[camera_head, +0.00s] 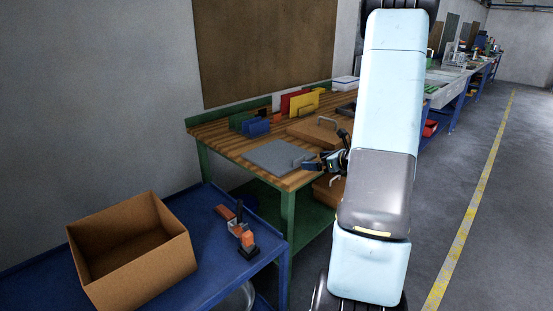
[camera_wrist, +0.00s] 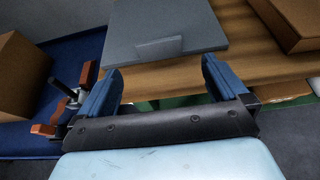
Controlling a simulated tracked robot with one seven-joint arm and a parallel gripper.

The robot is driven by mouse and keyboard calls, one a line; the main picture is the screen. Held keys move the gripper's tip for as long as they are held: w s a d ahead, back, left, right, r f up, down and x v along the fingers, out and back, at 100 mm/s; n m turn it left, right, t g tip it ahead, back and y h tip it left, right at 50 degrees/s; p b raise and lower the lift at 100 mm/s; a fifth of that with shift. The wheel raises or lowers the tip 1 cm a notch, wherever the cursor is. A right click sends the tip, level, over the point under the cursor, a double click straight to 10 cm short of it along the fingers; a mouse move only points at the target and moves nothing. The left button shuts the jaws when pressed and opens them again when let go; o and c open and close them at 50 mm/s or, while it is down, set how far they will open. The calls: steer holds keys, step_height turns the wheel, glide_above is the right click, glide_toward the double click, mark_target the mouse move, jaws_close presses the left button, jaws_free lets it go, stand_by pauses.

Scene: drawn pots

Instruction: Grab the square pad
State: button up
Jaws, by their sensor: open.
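The square pad (camera_head: 268,155) is flat and grey and lies on the wooden bench top near its front left corner. In the wrist view the pad (camera_wrist: 160,20) is just beyond the fingertips, with a small grey upright tab, perhaps a handle, near its close edge. My gripper (camera_head: 318,164) is at the bench's front edge, beside the pad's right side in the head view. In the wrist view my gripper (camera_wrist: 160,76) has its two blue fingers wide apart with nothing between them. The tab lies ahead of the gap between the fingers. I see no contact with the pad.
A brown board with a handle (camera_head: 316,131) lies behind the pad on the bench (camera_head: 228,143). Coloured upright panels (camera_head: 301,102) stand farther back. A blue table (camera_head: 212,264) at left holds an open cardboard box (camera_head: 160,266) and an orange clamp (camera_head: 243,236).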

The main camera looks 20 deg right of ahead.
mark_target(300, 159)
steer(key=shift+r+x, duration=0.1)
steer(key=shift+x, duration=1.4)
steer(key=shift+r+x, duration=0.15)
steer(key=shift+x, duration=1.4)
steer(key=shift+a, duration=0.1)
steer(key=shift+c, duration=0.3)
steer(key=c, duration=1)
steer(key=shift+r, duration=0.15)
